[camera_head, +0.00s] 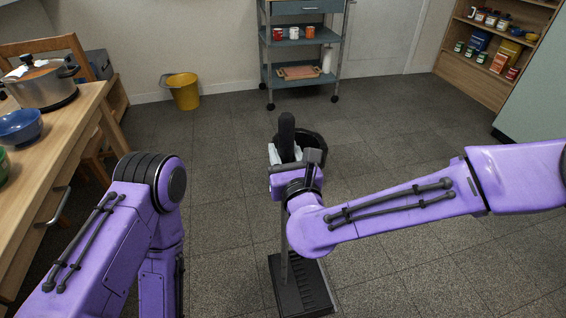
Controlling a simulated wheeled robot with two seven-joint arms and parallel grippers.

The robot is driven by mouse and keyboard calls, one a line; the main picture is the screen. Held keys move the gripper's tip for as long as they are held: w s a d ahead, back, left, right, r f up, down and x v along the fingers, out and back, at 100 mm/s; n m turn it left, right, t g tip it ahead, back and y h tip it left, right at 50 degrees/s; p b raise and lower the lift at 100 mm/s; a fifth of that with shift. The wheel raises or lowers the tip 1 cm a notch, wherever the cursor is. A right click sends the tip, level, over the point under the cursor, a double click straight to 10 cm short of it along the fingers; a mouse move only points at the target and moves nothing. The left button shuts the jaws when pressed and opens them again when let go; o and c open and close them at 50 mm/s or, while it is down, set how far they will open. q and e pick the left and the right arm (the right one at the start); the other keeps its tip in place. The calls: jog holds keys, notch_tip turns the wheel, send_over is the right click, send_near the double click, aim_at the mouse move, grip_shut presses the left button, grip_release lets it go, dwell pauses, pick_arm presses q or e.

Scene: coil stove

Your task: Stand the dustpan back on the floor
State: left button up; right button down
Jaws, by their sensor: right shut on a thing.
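The dustpan is long-handled, with a dark ribbed pan (302,290) low in the middle of the head view. Its thin grey handle rises upright to a black grip (286,132). My right gripper (287,160) is shut on the dustpan's handle just below that grip; the wrist hides part of the handle. The pan is level and at or very near the floor (400,260); I cannot tell if it touches. My left arm bends down at the lower left, and its gripper is outside the picture.
A dark bin (314,142) with a white liner stands behind my right gripper. A yellow bucket (184,92) stands by the back wall. A wheeled cart (300,50) is at the back, a wooden table (70,130) left, shelves (470,65) right. Floor on both sides is clear.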

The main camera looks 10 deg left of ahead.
jog(key=shift+s+f+b, duration=0.15)
jog(key=shift+f+b, duration=0.15)
jog(key=shift+f, duration=0.35)
jog(key=shift+f, duration=0.2)
jog(key=c, duration=0.7)
grip_release()
jog(key=shift+r, duration=0.25)
jog(key=v, duration=1.2)
jog(key=shift+d+f, duration=0.1)
jog(key=shift+d, duration=0.05)
